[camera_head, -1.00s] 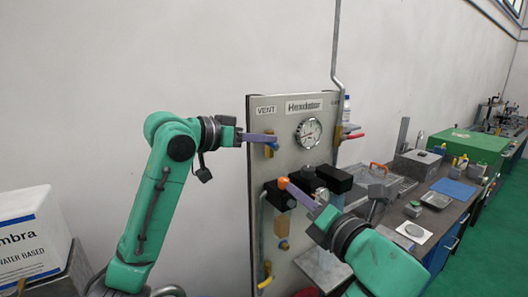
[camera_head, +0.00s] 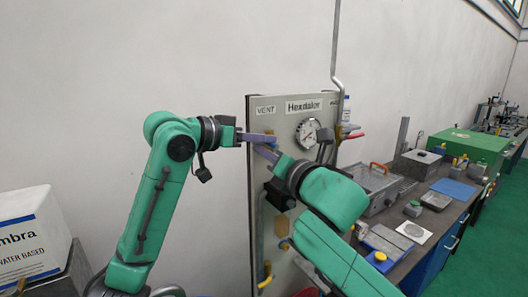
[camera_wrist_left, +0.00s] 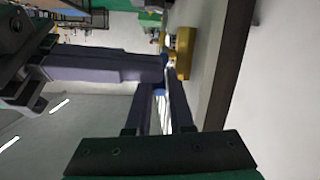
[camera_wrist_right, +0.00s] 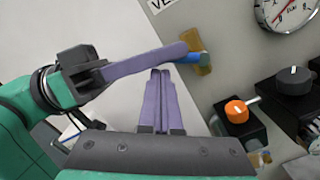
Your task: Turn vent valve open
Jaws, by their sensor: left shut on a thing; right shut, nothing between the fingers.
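The vent valve has a brass body (camera_wrist_right: 203,68) and a blue handle (camera_wrist_right: 190,58); it sits on the grey panel under the VENT label (camera_head: 265,110). In the left wrist view the brass body (camera_wrist_left: 184,52) is just beyond my fingertips. My left gripper (camera_head: 272,138) is shut on the blue handle, reaching in from the left; its fingers hide much of it. My right gripper (camera_head: 262,150) is shut and empty. In the right wrist view its fingertips (camera_wrist_right: 160,72) are close below the left fingers; whether they touch is unclear. The valve is mostly hidden in the head view.
The panel (camera_head: 290,94) carries a gauge (camera_head: 308,132), a red-handled valve (camera_head: 354,135) and black regulators, one with an orange knob (camera_wrist_right: 236,111). A bench with trays and a green case (camera_head: 470,145) stands right. A white box (camera_head: 32,240) is at left.

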